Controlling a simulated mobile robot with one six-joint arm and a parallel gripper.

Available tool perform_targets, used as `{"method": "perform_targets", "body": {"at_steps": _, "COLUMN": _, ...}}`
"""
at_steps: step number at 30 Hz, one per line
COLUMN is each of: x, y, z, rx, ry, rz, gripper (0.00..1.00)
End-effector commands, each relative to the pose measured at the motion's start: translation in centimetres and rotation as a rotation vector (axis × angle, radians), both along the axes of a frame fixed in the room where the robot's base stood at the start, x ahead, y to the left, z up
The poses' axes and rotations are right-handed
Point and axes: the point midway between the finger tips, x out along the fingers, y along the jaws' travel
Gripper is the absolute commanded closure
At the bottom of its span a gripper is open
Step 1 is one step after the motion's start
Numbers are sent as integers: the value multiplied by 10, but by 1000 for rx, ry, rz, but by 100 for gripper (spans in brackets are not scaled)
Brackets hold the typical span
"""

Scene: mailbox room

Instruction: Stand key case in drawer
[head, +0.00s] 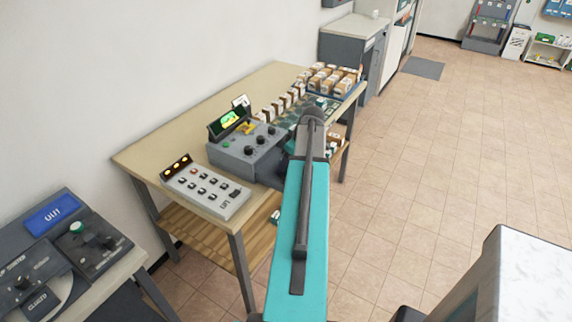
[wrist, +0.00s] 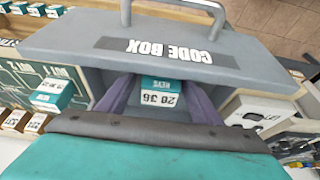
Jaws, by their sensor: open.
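My gripper (wrist: 158,97) shows in the wrist view with its two purple fingers spread apart. A teal and white key case (wrist: 160,93), marked KEYS, stands between the fingers, just inside a grey panel lettered CODE BOX (wrist: 165,48). The panel looks like a drawer front, with a metal bar handle at its top. I cannot tell whether the fingers touch the case.
More key cases (wrist: 50,95) stand to the left in the wrist view. In the head view, a wooden table (head: 150,155) holds a button panel (head: 205,188), a grey control box (head: 245,150) and rows of small boxes (head: 330,75). Tiled floor to the right is clear.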

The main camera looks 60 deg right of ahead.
Motion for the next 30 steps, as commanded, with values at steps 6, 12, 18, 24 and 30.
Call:
{"method": "perform_targets", "body": {"at_steps": 6, "x": -1, "y": 0, "z": 4, "rx": -1, "ry": 0, "rz": -1, "gripper": 41}}
{"method": "perform_targets", "body": {"at_steps": 12, "x": -7, "y": -1, "z": 18, "rx": -1, "ry": -1, "rz": -2, "gripper": 41}}
{"method": "perform_targets", "body": {"at_steps": 18, "x": -15, "y": -1, "z": 37, "rx": -1, "ry": -1, "rz": -2, "gripper": 41}}
{"method": "perform_targets", "body": {"at_steps": 24, "x": -24, "y": 0, "z": 58, "rx": -1, "ry": -1, "rz": -2, "gripper": 41}}
{"method": "perform_targets", "body": {"at_steps": 30, "x": -33, "y": -1, "z": 79, "rx": -2, "ry": -1, "rz": -2, "gripper": 41}}
